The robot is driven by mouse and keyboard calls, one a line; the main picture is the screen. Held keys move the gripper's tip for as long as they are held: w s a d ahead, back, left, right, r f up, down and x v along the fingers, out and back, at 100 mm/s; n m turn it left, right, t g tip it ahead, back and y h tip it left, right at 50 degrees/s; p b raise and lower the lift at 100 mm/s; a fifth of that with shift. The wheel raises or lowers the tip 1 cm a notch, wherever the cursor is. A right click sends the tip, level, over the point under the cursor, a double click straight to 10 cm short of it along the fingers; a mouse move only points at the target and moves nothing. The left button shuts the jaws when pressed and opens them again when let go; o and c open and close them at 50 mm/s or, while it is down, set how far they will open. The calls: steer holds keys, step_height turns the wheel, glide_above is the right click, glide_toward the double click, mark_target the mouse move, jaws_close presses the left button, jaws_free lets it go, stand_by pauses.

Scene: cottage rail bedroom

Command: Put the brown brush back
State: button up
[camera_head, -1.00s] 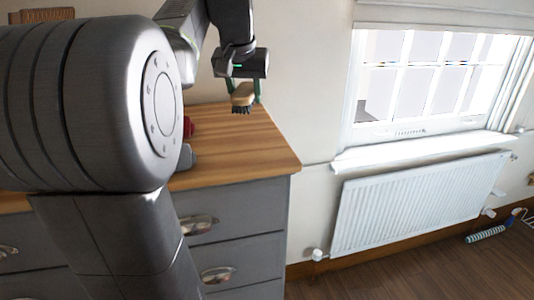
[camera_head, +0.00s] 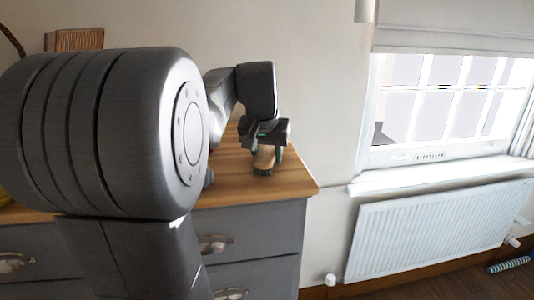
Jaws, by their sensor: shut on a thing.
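The brush (camera_head: 264,158) has a light tan-brown body with dark bristles pointing down. My gripper (camera_head: 266,152) is shut on it, with green-tipped fingers at its sides. The brush is over the right end of the wooden top (camera_head: 290,180) of the grey drawer unit. Its bristles look very close to the wood; I cannot tell whether they touch it. My arm hides much of the top to the left.
A brown slatted thing (camera_head: 75,40) is against the wall at the upper left. The white radiator (camera_head: 435,230) and window sill (camera_head: 440,178) are to the right. A striped blue thing (camera_head: 510,264) lies on the floor. The top's right corner is clear.

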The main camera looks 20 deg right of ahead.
steer(key=shift+f, duration=0.2)
steer(key=o, duration=0.9)
steer(key=shift+r, duration=0.1)
steer(key=shift+o, duration=0.2)
steer(key=shift+r, duration=0.1)
steer(key=shift+r, duration=0.25)
steer(key=v, duration=1.1)
steer(key=shift+r, duration=0.3)
steer(key=shift+s, duration=0.1)
